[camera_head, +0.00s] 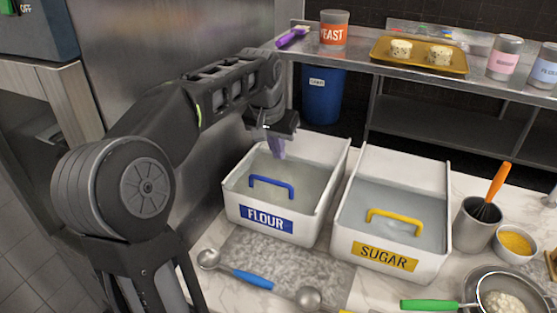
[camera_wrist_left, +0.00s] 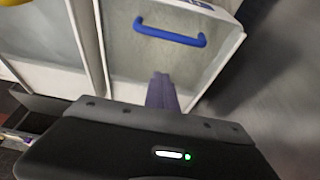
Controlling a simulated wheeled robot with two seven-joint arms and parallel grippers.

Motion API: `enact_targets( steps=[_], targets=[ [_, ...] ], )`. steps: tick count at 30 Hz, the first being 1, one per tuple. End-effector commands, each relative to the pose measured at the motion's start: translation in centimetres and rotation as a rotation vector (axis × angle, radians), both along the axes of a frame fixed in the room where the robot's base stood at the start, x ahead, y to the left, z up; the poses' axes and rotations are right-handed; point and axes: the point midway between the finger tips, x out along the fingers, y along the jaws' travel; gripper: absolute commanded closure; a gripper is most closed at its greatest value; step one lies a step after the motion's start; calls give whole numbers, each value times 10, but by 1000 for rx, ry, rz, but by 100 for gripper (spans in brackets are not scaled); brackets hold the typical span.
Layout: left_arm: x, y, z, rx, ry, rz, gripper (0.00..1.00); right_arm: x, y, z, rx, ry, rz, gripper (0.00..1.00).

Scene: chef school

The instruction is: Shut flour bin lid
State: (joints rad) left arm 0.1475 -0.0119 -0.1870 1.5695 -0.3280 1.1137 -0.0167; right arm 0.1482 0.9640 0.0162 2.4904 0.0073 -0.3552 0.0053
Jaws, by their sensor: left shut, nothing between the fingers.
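The white flour bin (camera_head: 262,228) with a blue "FLOUR" label stands on the counter. Its clear greyish lid (camera_head: 305,178), with a blue handle (camera_head: 271,186), lies across the bin's top within the white rim, much like the lid on the sugar bin beside it. My left gripper (camera_head: 277,152) is shut and empty, fingers pointing down over the back part of the flour bin, behind the handle. In the left wrist view the shut fingers (camera_wrist_left: 162,92) overlap the lid's edge region, with the blue handle (camera_wrist_left: 170,33) beyond. I cannot tell whether they touch the lid. My right gripper is out of view.
The sugar bin (camera_head: 384,255) with a yellow handle stands close on the right. Spoons (camera_head: 243,274) lie in front on a grey mat. A whisk cup (camera_head: 475,222) and bowls are at right. A metal wall is at left; a shelf (camera_head: 385,66) is behind.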

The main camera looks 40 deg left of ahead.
Motion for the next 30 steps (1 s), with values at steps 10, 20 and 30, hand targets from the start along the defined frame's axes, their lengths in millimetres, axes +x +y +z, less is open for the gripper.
enact_targets(
  steps=[10,20,30],
  targets=[
    [-18,-5,54,3,-4,-1,100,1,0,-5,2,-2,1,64],
    [-19,-6,58,2,-4,0,100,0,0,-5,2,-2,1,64],
    [-19,-6,58,2,-5,0,100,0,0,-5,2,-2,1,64]
  ],
)
